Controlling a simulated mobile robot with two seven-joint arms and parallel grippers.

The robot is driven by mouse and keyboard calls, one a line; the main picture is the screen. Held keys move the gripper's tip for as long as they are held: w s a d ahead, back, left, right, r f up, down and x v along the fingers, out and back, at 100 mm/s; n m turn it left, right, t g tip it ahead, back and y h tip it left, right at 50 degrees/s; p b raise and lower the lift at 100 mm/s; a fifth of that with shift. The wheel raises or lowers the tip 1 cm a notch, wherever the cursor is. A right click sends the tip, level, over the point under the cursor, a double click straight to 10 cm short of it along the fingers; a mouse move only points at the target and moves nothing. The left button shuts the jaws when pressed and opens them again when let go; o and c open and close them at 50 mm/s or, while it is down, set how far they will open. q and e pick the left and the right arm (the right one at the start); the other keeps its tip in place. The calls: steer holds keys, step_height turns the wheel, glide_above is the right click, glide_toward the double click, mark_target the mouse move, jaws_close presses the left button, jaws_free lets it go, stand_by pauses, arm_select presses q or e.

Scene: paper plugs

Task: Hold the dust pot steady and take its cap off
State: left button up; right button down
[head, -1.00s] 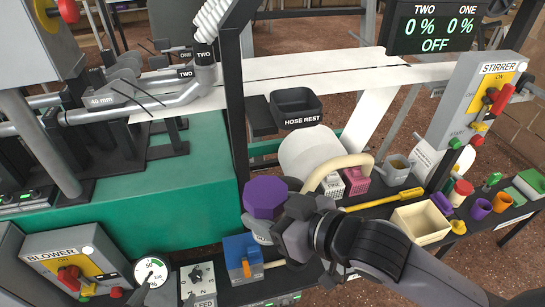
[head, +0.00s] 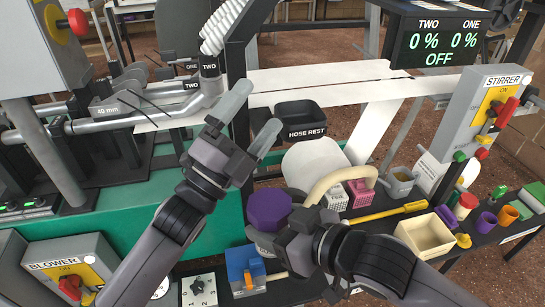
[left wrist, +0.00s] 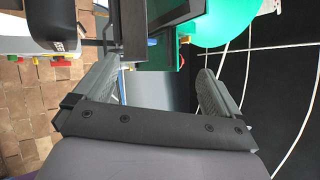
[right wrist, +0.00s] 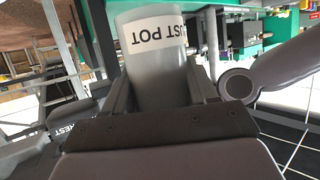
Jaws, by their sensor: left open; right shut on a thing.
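The dust pot is a grey cylinder with a white label, seen in the right wrist view (right wrist: 152,55) with the lettering upside down. Its purple many-sided cap (head: 269,209) is on top in the head view, where most of the pot's body is hidden by the cap and my gripper. My right gripper (head: 283,238) is shut on the pot's body, below the cap. My left gripper (head: 241,130) is open and empty, above and to the left of the cap, apart from it. In the left wrist view, nothing is between its spread fingers (left wrist: 160,90).
A dark post (head: 238,90) stands right behind my left gripper. A black hose rest (head: 300,114) is behind the cap. A cream curved handle (head: 338,178), small baskets (head: 361,193) and a cream box (head: 424,232) lie to the right. A blue block (head: 243,268) is in front.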

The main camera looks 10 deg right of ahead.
arm_select(q)
steer(key=s+d+r+m+g+h, duration=0.3)
steer(key=s+d+r+m+g, duration=0.2)
steer(key=m+g, duration=0.45)
steer(key=s+d+r+m+g+h, duration=0.3)
steer(key=s+d+r+m+g, duration=0.15)
steer(key=m+g, duration=0.55)
steer(key=s+d+m+g+y, duration=0.3)
steer(key=s+m+g, duration=0.15)
steer(key=m, duration=0.35)
steer(key=m+t+y, duration=0.8)
steer(key=m+y, duration=0.5)
steer(key=y, duration=0.8)
glide_above(273, 202)
steer(key=shift+n, duration=0.25)
steer(key=f, duration=1.1)
steer(key=shift+s+d+f, duration=0.1)
steer(key=shift+d+f, duration=0.15)
steer(key=shift+w+a, duration=0.2)
steer(key=shift+a, duration=0.05)
steer(key=shift+f, duration=0.2)
step_height(273, 202, down, 7)
steer(key=shift+s+f, duration=0.1)
steer(key=shift+f, duration=0.1)
